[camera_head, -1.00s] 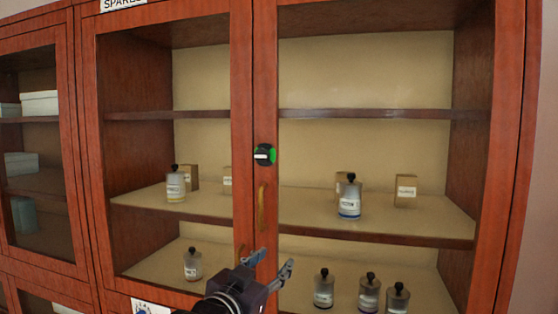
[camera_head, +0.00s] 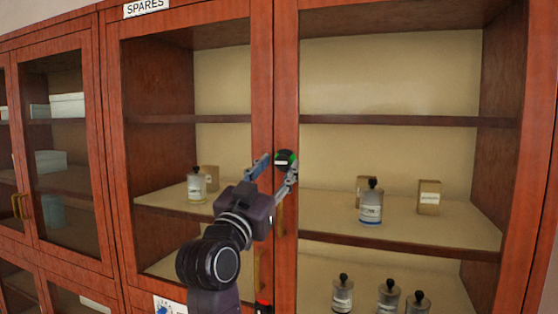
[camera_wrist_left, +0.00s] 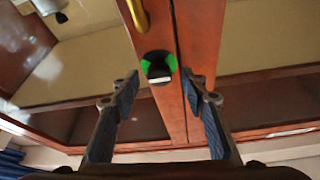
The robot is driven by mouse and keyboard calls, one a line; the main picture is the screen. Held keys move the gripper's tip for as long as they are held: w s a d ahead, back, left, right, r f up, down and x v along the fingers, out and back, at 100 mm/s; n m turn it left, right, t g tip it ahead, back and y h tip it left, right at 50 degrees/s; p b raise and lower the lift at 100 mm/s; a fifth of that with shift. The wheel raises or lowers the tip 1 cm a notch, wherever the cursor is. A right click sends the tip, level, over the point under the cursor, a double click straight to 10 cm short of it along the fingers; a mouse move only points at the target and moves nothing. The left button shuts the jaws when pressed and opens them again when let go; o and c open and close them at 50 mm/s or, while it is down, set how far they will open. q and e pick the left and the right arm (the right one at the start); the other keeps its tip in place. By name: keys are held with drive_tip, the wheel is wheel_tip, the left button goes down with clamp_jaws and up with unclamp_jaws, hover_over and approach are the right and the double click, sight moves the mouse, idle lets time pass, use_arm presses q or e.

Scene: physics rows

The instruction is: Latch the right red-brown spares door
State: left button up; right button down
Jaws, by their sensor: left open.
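The right red-brown spares door (camera_head: 287,80) has a glass pane and looks closed against the left door (camera_head: 262,75). A black round latch knob with a pale bar and green marks (camera_head: 285,160) sits on its left stile; the bar looks roughly level. The knob also shows in the left wrist view (camera_wrist_left: 158,68), with green on both sides. My left gripper (camera_head: 276,170) is open just in front of the knob. In the left wrist view its fingers (camera_wrist_left: 158,90) stand apart, one on each side of the knob, and hold nothing. The right gripper is not in view.
A brass handle (camera_head: 280,215) is on the right door below the knob, partly behind my gripper. Bottles (camera_head: 371,203) and small boxes (camera_head: 429,197) stand on shelves behind the glass. A SPARES sign (camera_head: 146,8) is at the top.

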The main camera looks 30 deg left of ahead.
use_arm(q)
drive_tip(key=shift+w+r, duration=0.15)
drive_tip(key=shift+w, duration=0.3)
drive_tip(key=shift+c, duration=0.5)
clamp_jaws()
